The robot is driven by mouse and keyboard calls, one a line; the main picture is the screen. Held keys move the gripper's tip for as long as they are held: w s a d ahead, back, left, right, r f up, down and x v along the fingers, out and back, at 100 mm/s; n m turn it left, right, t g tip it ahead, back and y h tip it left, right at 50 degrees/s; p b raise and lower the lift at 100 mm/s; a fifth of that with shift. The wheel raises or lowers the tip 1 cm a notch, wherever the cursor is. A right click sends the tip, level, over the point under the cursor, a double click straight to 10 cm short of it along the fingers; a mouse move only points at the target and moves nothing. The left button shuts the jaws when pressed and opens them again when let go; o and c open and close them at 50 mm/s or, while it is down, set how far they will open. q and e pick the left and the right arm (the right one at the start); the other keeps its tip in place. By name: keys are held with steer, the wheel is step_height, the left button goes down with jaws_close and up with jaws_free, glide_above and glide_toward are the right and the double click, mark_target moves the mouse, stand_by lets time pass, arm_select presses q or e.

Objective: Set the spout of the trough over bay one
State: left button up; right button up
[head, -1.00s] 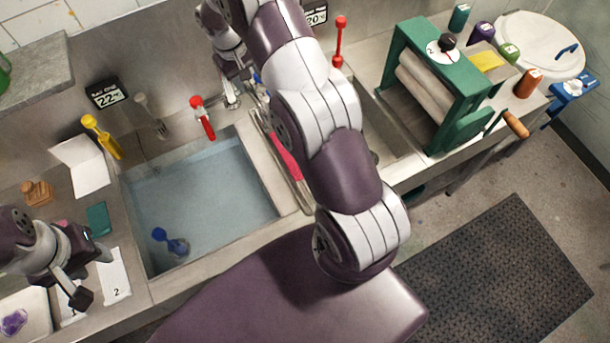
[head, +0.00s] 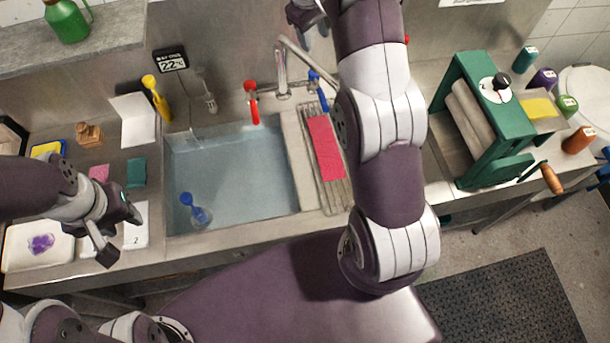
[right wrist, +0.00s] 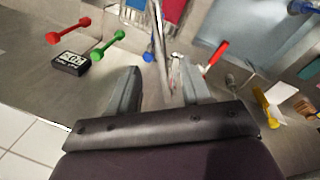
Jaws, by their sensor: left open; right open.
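Bay one (head: 226,185) is the left basin, holding pale blue water, with a "22" sign (head: 171,60) on the wall behind it. The metal tap (head: 281,70) stands behind the divider right of this basin. Its spout (head: 303,52) slants right, away from bay one, and its far end goes behind my right arm. In the right wrist view the spout (right wrist: 160,50) runs between the fingers of my right gripper (right wrist: 162,82), which is open. In the head view my right gripper (head: 300,30) is near the tap, partly cut off. My left gripper (head: 122,235) is open above the left counter.
A red lever (head: 252,102) and a blue lever (head: 318,90) flank the tap. A pink strip (head: 325,148) lies on the divider rack. A blue-headed tool (head: 196,210) is in the water. A green roller press (head: 485,120) stands right. My right arm hides the second basin.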

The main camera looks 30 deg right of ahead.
steer(key=s+a+f+m+y+b, duration=0.1)
steer(key=s+a+f+b, duration=0.5)
steer(key=s+f+b, duration=0.4)
steer(key=s+a+f+m+b, duration=0.1)
steer(key=s+a+f+b, duration=0.5)
steer(key=s+f+b, duration=0.4)
step_height(320, 180, down, 6)
steer(key=b, duration=0.3)
steer(key=shift+s+a+m+t+y, duration=0.15)
steer(key=shift+s+m+t+y, duration=0.15)
steer(key=shift+s+y, duration=0.1)
steer(key=shift+c, duration=0.4)
